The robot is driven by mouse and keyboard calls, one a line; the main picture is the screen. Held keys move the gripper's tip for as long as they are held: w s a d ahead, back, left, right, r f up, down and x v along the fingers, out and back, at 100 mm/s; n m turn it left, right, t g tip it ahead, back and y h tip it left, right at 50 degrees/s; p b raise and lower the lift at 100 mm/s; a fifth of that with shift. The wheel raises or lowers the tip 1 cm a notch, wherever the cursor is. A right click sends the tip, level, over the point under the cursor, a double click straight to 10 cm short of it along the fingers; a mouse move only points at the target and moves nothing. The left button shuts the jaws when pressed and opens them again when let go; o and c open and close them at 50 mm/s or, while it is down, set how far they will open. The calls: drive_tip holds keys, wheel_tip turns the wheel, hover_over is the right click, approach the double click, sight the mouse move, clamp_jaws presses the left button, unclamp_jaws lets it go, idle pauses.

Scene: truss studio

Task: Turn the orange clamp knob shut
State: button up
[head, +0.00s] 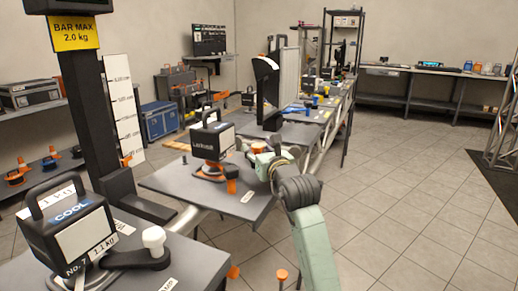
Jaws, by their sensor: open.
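Several orange knob-like parts show in the head view, and I cannot tell for certain which is the clamp knob. Another orange knob (281,275) is low in the picture, left of my forearm, and one more (233,271) sits by the near table's edge. My gripper (250,150) is small and partly hidden at the end of my arm, above the middle table's right side, close to the first knob. It is open and holds nothing visible.
The near table at left carries a black handled box (75,235) and a white-topped knob (153,238). A dark post with a yellow sign (75,36) rises behind it. Tiled floor at right (420,200) is clear.

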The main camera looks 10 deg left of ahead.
drive_tip(key=shift+c, duration=0.3)
clamp_jaws()
idle(0.5)
